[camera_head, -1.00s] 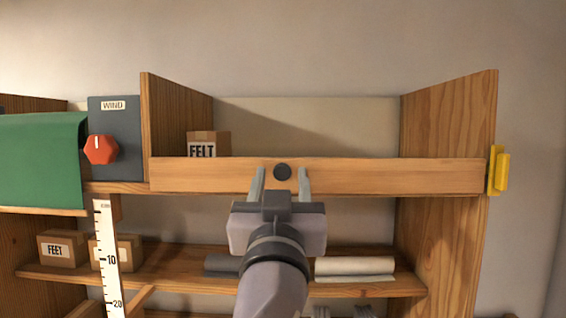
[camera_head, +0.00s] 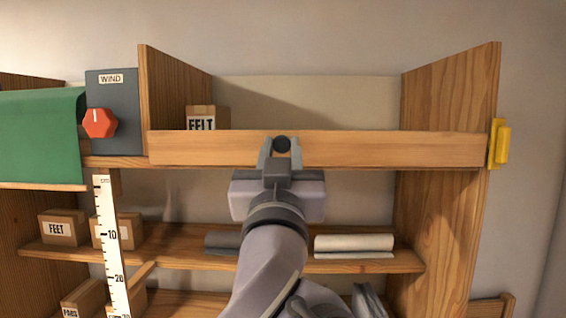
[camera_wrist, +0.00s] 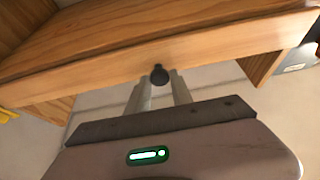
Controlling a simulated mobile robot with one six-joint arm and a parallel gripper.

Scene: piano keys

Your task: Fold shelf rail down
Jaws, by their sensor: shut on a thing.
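The shelf rail (camera_head: 370,149) is a long wooden board standing upright across the front of the top shelf. A dark round knob (camera_head: 282,144) sits at the middle of its face. My gripper (camera_head: 281,151) is at the knob with its two fingers closed in on either side of it. In the wrist view the rail (camera_wrist: 190,54) runs across the top. The knob (camera_wrist: 159,75) shows there between the tips of my gripper (camera_wrist: 160,88). A yellow catch (camera_head: 499,144) is at the rail's right end, on the side panel.
A FELT box (camera_head: 207,118) stands behind the rail at the left. A WIND panel (camera_head: 114,123) with a red dial (camera_head: 99,123) and a green cloth (camera_head: 40,138) are further left. A ruler (camera_head: 111,240) hangs below. A lower shelf (camera_head: 180,258) holds rolls and boxes.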

